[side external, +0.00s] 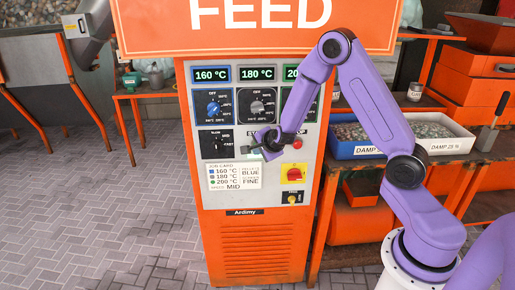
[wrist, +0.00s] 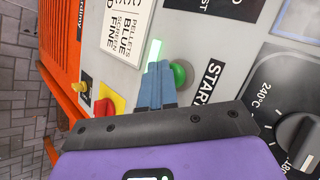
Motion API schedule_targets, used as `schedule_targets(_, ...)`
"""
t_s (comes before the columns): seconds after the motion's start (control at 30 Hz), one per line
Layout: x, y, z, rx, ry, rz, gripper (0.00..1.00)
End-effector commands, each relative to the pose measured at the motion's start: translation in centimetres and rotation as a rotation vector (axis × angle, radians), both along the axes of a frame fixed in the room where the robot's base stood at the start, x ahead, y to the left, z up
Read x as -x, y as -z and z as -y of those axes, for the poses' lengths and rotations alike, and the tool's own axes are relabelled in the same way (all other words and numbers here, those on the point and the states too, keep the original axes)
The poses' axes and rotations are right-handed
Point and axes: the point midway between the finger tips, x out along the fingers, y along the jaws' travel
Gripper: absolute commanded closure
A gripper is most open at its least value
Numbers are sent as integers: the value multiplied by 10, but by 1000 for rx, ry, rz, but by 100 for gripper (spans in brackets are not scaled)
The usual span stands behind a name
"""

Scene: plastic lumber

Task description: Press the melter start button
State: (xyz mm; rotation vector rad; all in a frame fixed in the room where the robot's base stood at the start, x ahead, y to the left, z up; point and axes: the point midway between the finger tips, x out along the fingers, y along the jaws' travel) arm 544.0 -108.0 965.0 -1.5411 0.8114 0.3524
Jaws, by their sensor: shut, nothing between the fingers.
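The orange-framed control cabinet (side external: 214,180) has a grey panel facing me. The green start button (wrist: 180,73) shows in the wrist view beside the START label (wrist: 207,82); in the side view my gripper hides it. My gripper (side external: 257,150) is at the panel with its fingers shut and empty. In the wrist view the blue-grey fingertips of my gripper (wrist: 158,66) lie right beside the green button and overlap its edge. I cannot tell whether they touch it. A bright green-white strip (wrist: 155,50) glows just beyond the fingertips.
A red button (side external: 297,143) sits right of my gripper. Dials (side external: 213,108) are above, and a job card (side external: 231,175) is below left. Trays of pellets (side external: 357,142) stand at right.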

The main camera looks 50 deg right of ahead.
Motion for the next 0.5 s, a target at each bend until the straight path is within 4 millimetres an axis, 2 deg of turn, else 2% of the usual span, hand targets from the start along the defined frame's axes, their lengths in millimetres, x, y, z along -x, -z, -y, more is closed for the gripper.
schedule_targets(0.27, 10, 0, -8, 2, 1, 1, 100)
schedule_targets(0.5, 11, 0, -10, 0, 1, 1, 100)
